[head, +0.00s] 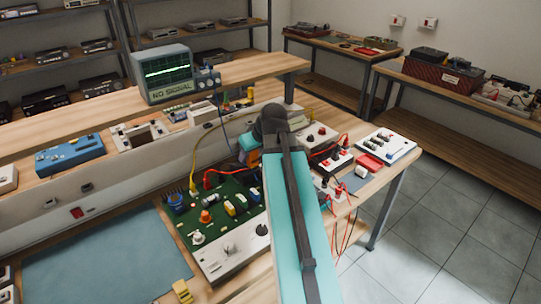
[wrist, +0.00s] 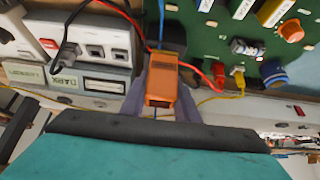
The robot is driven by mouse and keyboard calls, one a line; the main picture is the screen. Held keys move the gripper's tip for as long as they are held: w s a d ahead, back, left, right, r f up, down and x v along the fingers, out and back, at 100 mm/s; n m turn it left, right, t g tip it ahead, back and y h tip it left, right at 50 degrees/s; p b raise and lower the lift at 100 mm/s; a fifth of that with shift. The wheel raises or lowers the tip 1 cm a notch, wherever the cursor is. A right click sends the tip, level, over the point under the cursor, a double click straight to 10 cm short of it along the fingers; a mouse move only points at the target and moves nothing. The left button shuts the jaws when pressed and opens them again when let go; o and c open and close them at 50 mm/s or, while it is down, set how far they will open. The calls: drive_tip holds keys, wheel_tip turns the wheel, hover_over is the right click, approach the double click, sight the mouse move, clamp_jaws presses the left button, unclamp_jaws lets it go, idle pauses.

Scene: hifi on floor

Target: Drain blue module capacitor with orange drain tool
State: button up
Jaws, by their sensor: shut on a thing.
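My gripper (wrist: 165,100) is shut on the orange drain tool (wrist: 160,82), which shows between its grey fingers in the wrist view. In the head view the tool (head: 254,157) is mostly hidden behind my wrist. The green circuit board (head: 225,190) lies left of my gripper on the bench. It carries a blue finned part (head: 177,203), an orange knob (head: 206,216), and several yellow, blue and white cylinders. The board (wrist: 215,45) fills the upper right of the wrist view, apart from the tool. I cannot tell which part is the blue module's capacitor.
Red and yellow cables (wrist: 200,72) run from the board close to the tool. White boxes (wrist: 100,42) stand left of the tool in the wrist view. A monitor reading NO SIGNAL (head: 165,73) stands on the shelf behind. A blue-grey mat (head: 100,262) lies clear at left.

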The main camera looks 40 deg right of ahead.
drive_tip(key=w+a+r, duration=0.2)
drive_tip(key=a, duration=0.7)
drive_tip(key=w+a+r, duration=0.1)
drive_tip(key=w+a, duration=0.1)
drive_tip(key=a, duration=0.8)
drive_tip(key=w+a+r, duration=0.2)
drive_tip(key=a, duration=0.7)
drive_tip(key=shift+a+r, duration=0.3)
drive_tip(key=shift+a, duration=0.1)
